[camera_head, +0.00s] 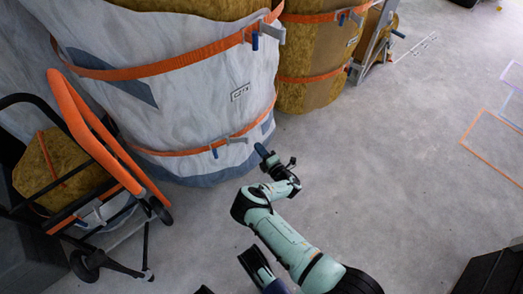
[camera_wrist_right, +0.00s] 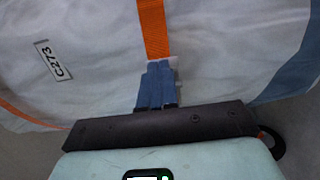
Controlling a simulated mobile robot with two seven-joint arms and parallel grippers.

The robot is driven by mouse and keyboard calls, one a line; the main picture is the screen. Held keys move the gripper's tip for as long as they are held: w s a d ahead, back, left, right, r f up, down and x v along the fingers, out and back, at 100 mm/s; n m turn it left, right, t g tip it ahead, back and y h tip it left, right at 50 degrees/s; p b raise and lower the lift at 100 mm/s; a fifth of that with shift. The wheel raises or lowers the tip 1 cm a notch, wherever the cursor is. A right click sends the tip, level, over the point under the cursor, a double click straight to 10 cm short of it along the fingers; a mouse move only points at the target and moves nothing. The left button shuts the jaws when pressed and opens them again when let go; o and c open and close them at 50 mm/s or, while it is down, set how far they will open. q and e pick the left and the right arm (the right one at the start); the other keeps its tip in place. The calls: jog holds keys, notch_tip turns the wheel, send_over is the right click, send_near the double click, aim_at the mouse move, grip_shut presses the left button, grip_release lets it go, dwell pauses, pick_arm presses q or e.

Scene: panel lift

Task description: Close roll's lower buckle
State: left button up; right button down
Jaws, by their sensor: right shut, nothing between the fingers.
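The roll (camera_head: 195,95) is a large bundle in a white wrap, standing upright at the left of the head view. Its lower orange strap (camera_head: 180,153) carries the lower buckle (camera_head: 236,140), with grey metal parts and a small blue lever (camera_head: 214,153) pointing down. My right gripper (camera_head: 262,151) is shut and empty, just right of the roll near that buckle's height. In the right wrist view its blue fingers (camera_wrist_right: 157,86) are together in front of an orange strap (camera_wrist_right: 153,30); a pale edge shows beside their tips, the rest there is hidden. My left gripper is not identifiable.
An upper orange strap with a blue-levered buckle (camera_head: 255,40) crosses the same roll. A brown roll (camera_head: 310,60) stands behind to the right. An orange-and-black cart (camera_head: 95,145) stands close at left.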

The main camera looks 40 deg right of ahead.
pick_arm(q)
jog(key=shift+t, duration=0.8)
jog(key=w+r, duration=0.1)
jog(key=w+r+p, duration=0.2)
jog(key=w, duration=0.1)
jog(key=shift+d+r, duration=0.3)
jog(key=shift+r, duration=0.05)
pick_arm(e)
jog(key=s+d, duration=0.5)
jog(key=s, duration=0.3)
jog(key=shift+s+d, duration=0.25)
jog(key=shift+d, duration=0.05)
